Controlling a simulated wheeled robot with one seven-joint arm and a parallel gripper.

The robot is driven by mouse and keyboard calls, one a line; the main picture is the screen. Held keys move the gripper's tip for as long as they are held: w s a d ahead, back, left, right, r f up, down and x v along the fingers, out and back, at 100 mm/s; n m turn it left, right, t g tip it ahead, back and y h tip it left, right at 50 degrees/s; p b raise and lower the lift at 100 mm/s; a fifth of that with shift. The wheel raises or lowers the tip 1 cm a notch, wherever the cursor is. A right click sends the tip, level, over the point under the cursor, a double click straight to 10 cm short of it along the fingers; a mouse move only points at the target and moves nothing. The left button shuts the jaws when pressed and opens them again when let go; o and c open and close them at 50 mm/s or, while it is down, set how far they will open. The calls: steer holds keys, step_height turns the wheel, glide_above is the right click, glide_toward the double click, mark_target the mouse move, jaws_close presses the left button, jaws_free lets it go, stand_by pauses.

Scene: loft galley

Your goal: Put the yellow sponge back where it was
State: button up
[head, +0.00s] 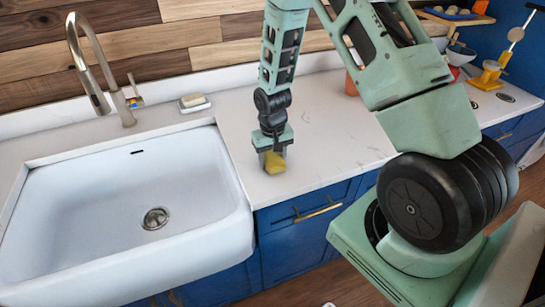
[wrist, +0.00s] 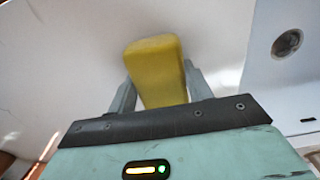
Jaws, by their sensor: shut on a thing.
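The yellow sponge (head: 275,162) is between the fingers of my gripper (head: 272,160), at the white counter just right of the sink. In the wrist view the sponge (wrist: 157,70) sticks out beyond both fingers of my gripper (wrist: 155,88), which are shut on its sides. The head view does not make clear whether the sponge touches the counter or hangs slightly above it.
The white sink (head: 130,200) with a drain lies to the left, with a tall faucet (head: 100,75) behind it. A small dish with a pale bar (head: 194,102) sits behind the sink. Bowls and a yellow stand (head: 488,76) are at the far right. The counter (head: 330,140) right of my gripper is clear.

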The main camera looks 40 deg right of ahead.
mark_target(273, 156)
steer(key=shift+f, duration=0.1)
steer(key=o, duration=0.6)
steer(key=shift+f, duration=0.1)
steer(key=o, duration=0.4)
step_height(273, 156, up, 12)
steer(key=b, duration=0.3)
steer(key=s+a+r+n, duration=0.2)
steer(key=s+a+r, duration=0.1)
steer(key=a, duration=0.4)
steer(key=s+a+r+n, duration=0.2)
steer(key=s+a+r, duration=0.15)
steer(key=a, duration=0.45)
steer(key=s+a+r+n, duration=0.1)
steer(key=s+a+n, duration=0.1)
steer(key=s, duration=0.4)
steer(key=s+a+n, duration=0.2)
steer(key=s+a, duration=0.2)
steer(key=s, duration=0.2)
steer(key=s+a+r+n, duration=0.1)
steer(key=s+a+n, duration=0.2)
steer(key=s, duration=0.2)
steer(key=shift+s+a+r+y, duration=0.25)
steer(key=shift+s+r+y, duration=0.05)
steer(key=shift+s+r, duration=0.1)
